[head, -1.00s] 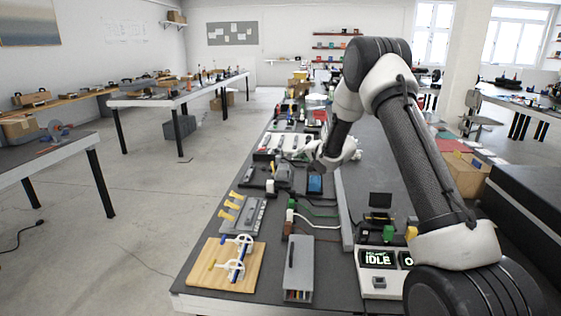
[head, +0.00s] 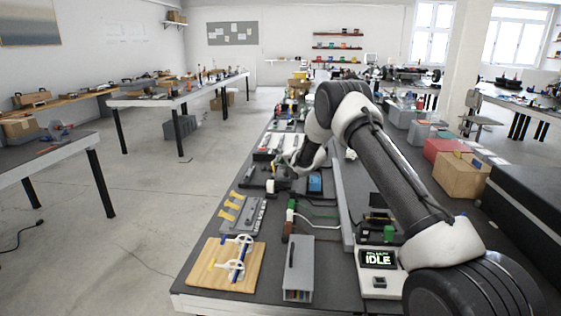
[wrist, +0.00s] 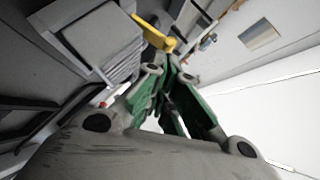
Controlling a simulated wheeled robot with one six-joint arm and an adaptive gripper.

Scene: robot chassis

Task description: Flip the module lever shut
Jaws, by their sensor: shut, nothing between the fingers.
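In the wrist view a grey block-shaped module (wrist: 102,38) with a paler ribbed face fills the upper left. A yellow lever (wrist: 152,34) sticks out from its right side toward the picture's middle. My gripper (wrist: 172,62), with green-sided fingers, is shut and empty. Its tips lie right by the lever's lower end; I cannot tell whether they touch it. In the head view my wrist hangs over the middle of the bench, and hides the fingertips and most of the module. The lever cannot be made out there.
A grey panel with yellow levers (head: 240,212), a wooden board with white handles (head: 225,264) and a grey box (head: 298,266) lie nearer. A raised grey rail (head: 345,215) runs along the right.

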